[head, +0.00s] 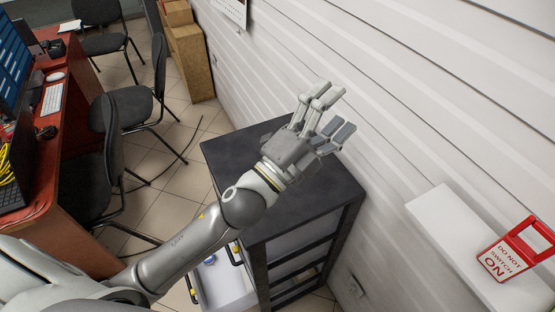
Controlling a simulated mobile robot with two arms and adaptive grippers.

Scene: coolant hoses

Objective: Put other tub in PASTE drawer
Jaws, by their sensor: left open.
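My left gripper (334,115) is open and holds nothing that I can see. It is over the dark top of a drawer cabinet (232,152), with its fingers pointing toward the white wall. A drawer (223,285) at the cabinet's front left is pulled out, showing a pale inside. A small blue and white round thing (209,260) lies in it, partly hidden by my left arm; I cannot tell whether it is a tub. No drawer label is readable. My right gripper is not in view.
The white panelled wall (420,100) stands close to the right of the cabinet. A white box with a red "DO NOT SWITCH ON" tag (504,259) is at the lower right. Black chairs (132,105) and a red desk (65,120) are at the left. Tiled floor lies between.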

